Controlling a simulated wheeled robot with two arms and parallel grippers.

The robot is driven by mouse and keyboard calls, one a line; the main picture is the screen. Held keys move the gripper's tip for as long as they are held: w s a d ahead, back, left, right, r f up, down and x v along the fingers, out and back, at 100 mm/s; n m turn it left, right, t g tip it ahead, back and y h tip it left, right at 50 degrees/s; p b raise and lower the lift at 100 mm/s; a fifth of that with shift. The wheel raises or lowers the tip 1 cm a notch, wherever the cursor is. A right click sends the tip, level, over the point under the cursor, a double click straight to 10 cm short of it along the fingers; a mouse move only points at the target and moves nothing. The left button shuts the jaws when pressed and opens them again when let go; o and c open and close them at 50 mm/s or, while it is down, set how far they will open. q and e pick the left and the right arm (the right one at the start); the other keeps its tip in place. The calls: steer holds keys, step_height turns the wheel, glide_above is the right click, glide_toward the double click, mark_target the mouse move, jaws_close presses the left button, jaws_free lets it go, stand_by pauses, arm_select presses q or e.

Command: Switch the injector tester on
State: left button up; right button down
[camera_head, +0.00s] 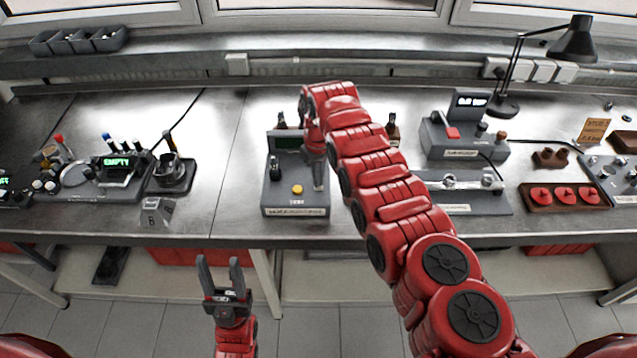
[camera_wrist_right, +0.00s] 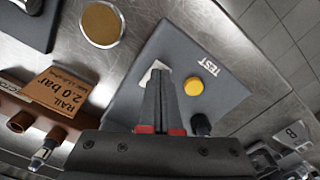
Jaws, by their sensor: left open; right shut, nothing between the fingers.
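The injector tester looks to be the grey box (camera_head: 294,204) at the middle of the bench; its label is too small to read surely. It has a dark, unlit display (camera_head: 287,143), a black knob (camera_head: 275,174) and a yellow button (camera_head: 297,189). My right gripper (camera_head: 319,186) is shut and empty, pointing down over the box's right side. In the right wrist view its fingertips (camera_wrist_right: 158,72) are at a small pale plate on the panel, beside the yellow button (camera_wrist_right: 193,86); they hide any switch there, and contact is unclear. My left gripper (camera_head: 221,262) is open and empty before the bench.
Left of the box stand a black stand (camera_head: 172,174) and a device reading EMPTY (camera_head: 118,168). To the right are a grey fixture (camera_head: 468,203), a lit-display unit (camera_head: 462,141) and a tray with red knobs (camera_head: 563,197). The wrist view shows a "RAIL 2.0 bar" card (camera_wrist_right: 68,92).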

steer(key=shift+f+b, duration=0.35)
steer(key=shift+f, duration=0.05)
steer(key=shift+r, duration=0.1)
steer(key=shift+r+p, duration=0.55)
steer(key=shift+p, duration=0.05)
steer(key=shift+r+p, duration=0.5)
steer(key=shift+r, duration=0.25)
step_height(320, 180, up, 2)
steer(key=shift+r+p, duration=0.15)
steer(key=shift+p, duration=0.35)
steer(key=shift+w+r, duration=0.1)
steer(key=shift+r, duration=0.9)
steer(key=shift+f, duration=0.1)
